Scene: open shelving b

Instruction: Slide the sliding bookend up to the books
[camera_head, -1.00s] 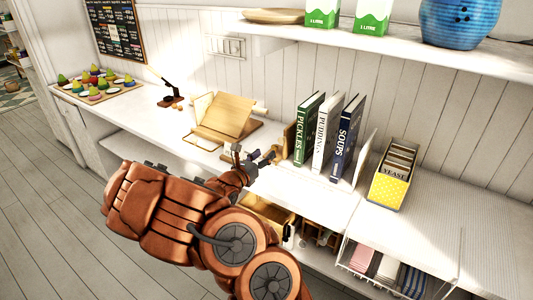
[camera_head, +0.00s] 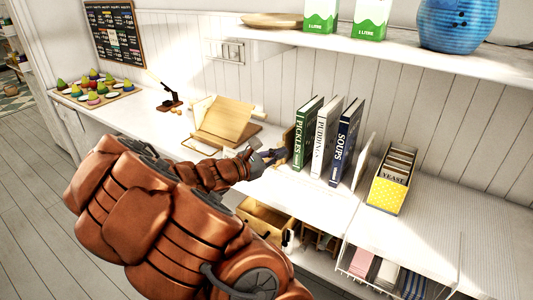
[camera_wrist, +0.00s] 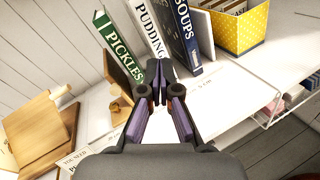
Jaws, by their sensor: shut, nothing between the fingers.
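The books Pickles (camera_head: 308,135), Pudding (camera_head: 326,138) and Soups (camera_head: 346,140) stand upright in a row on the white counter. The sliding bookend (camera_head: 288,142), a wooden upright with a small knob, stands just left of Pickles; it also shows in the wrist view (camera_wrist: 122,74). Whether it touches Pickles I cannot tell. A thin white panel (camera_head: 365,155) stands right of Soups. My gripper (camera_head: 281,154) is shut and empty, low beside the bookend on its left and front side. In the wrist view its fingertips (camera_wrist: 157,90) partly cover the foot of the books.
A wooden stand (camera_head: 225,122) sits left of my gripper. The upper shelf (camera_head: 420,50) holds cartons and a blue pot.

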